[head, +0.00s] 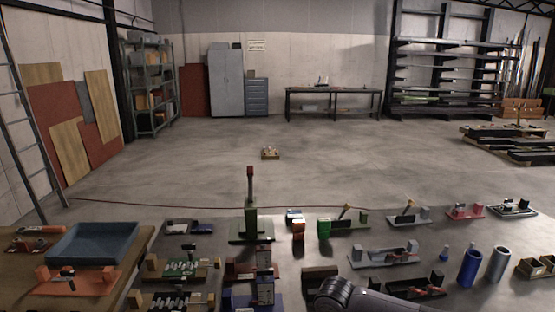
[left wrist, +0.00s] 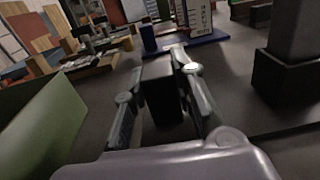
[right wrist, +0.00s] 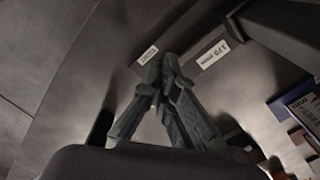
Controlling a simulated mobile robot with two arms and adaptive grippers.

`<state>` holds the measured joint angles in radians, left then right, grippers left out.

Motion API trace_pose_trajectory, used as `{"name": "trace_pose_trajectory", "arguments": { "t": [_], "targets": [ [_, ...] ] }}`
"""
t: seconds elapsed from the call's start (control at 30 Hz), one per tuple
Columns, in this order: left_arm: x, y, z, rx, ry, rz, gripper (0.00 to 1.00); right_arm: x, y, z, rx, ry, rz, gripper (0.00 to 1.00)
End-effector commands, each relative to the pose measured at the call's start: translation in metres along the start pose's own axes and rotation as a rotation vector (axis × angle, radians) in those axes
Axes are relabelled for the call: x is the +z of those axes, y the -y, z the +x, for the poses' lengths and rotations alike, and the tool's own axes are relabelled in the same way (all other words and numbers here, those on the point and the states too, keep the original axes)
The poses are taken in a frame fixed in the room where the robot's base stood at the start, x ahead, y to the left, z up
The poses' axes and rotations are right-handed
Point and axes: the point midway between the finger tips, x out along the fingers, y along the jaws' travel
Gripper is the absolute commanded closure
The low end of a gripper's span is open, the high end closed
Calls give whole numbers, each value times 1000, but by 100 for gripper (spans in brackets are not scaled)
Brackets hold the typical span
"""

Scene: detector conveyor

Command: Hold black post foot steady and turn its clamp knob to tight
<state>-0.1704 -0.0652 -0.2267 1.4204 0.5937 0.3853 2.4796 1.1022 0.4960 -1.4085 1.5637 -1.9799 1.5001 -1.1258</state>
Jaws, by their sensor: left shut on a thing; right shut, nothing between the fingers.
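My left gripper (left wrist: 157,88) is shut on a dark upright block (left wrist: 160,85), with a finger on each side of it. I cannot tell whether this block is part of the black post foot. A larger dark post with a wide block-like base (left wrist: 285,75) stands to the right, apart from the fingers. My right gripper (right wrist: 160,80) is shut and empty, its tips between two white labels, a left label (right wrist: 147,55) and a right label (right wrist: 218,54). A dark bar (right wrist: 280,38) runs beyond the right label. I cannot make out a clamp knob; the fingers may hide it.
In the head view a green post stand (head: 251,222), a blue tray (head: 92,245) and several small fixtures crowd the bench. Blue and grey cylinders stand at the right. A green panel (left wrist: 40,125) is close on the left in the left wrist view.

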Motion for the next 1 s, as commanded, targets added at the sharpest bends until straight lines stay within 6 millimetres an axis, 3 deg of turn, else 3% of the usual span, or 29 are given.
{"name": "trace_pose_trajectory", "arguments": {
  "t": [1.0],
  "targets": [
    [0,0,0,0,0,1,100,-10,5,0,-1,-2,1,100]
  ]
}}
